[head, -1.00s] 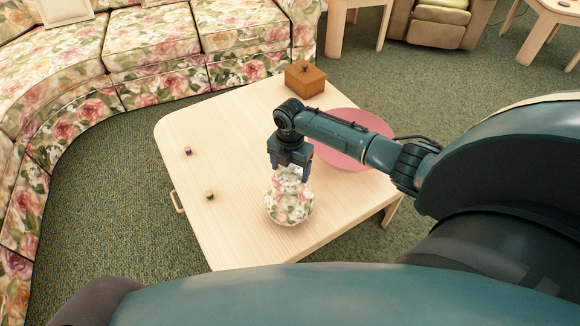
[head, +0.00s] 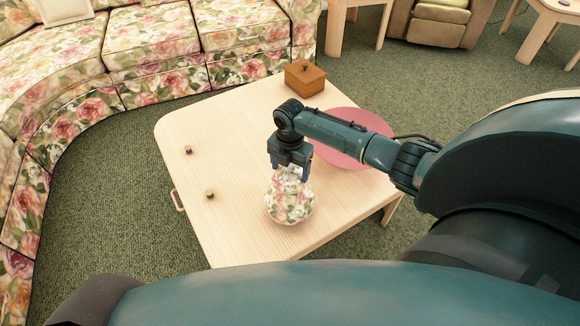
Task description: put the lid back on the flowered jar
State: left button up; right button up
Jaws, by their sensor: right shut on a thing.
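The flowered jar (head: 289,206) stands upright on the pale wooden coffee table (head: 235,235), near its front right part. My right gripper (head: 290,176) points down over the jar's top and is shut on the flowered lid (head: 289,184). The lid is at the jar's mouth; the fingers partly hide it, and I cannot tell whether it is fully seated. My left gripper is not in view.
A pink round mat (head: 347,150) lies behind my right arm. A brown wooden box (head: 305,77) stands at the table's back. Two small objects (head: 210,194) (head: 188,150) lie on the left, with clear tabletop around them. A flowered sofa (head: 150,50) curves behind.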

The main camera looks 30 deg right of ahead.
jog(key=o, duration=1.2)
